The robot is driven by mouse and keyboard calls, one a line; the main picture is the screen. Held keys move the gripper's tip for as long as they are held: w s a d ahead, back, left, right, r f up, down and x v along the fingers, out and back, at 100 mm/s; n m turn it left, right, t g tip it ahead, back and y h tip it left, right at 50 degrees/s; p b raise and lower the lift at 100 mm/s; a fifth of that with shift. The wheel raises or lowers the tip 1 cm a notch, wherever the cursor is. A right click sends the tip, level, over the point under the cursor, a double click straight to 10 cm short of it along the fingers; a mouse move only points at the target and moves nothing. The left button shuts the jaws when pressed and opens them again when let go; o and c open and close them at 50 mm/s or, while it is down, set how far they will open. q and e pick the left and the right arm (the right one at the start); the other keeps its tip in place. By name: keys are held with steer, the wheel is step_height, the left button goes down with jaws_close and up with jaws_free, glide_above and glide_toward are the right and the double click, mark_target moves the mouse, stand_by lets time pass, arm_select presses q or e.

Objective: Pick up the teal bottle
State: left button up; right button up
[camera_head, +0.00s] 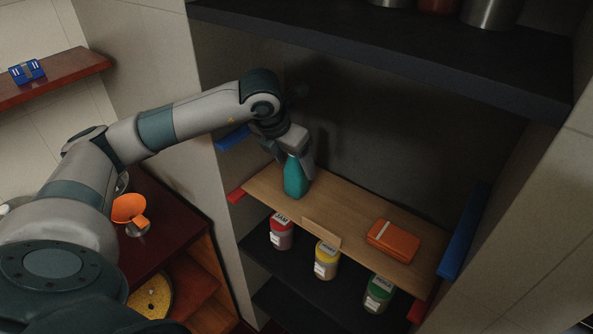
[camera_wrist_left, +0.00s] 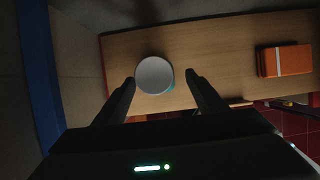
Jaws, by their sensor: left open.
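The teal bottle (camera_head: 297,178) stands upright on the wooden shelf board in the head view. In the left wrist view its round pale top (camera_wrist_left: 154,75) shows from above, with a bit of teal at its right edge. My left gripper (camera_head: 303,158) is at the upper part of the bottle in the head view. In the left wrist view its two open fingers (camera_wrist_left: 160,84) reach toward the bottle, one on each side. Whether a finger touches the bottle cannot be told. My right gripper is not in view.
An orange box (camera_head: 393,241) lies on the right of the wooden board (camera_head: 345,222). Red (camera_head: 280,232), yellow (camera_head: 326,261) and green (camera_head: 377,294) jars stand on the shelf below. Blue side pieces (camera_head: 463,231) flank the board. A dark shelf (camera_head: 400,50) hangs above. An orange funnel (camera_head: 129,209) is at left.

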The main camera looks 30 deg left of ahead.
mark_target(297, 171)
arm_select(q)
steer(key=shift+w+f+p, duration=0.15)
steer(key=shift+f+p, duration=0.35)
steer(key=shift+p, duration=0.2)
steer(key=p+x, duration=0.1)
steer(key=x, duration=0.1)
steer(key=shift+a+f+p, duration=0.15)
steer(key=shift+f+p, duration=0.25)
steer(key=shift+w+f, duration=0.2)
steer(key=shift+f, duration=0.3)
steer(key=c, duration=1.3)
steer(key=shift+r, duration=0.2)
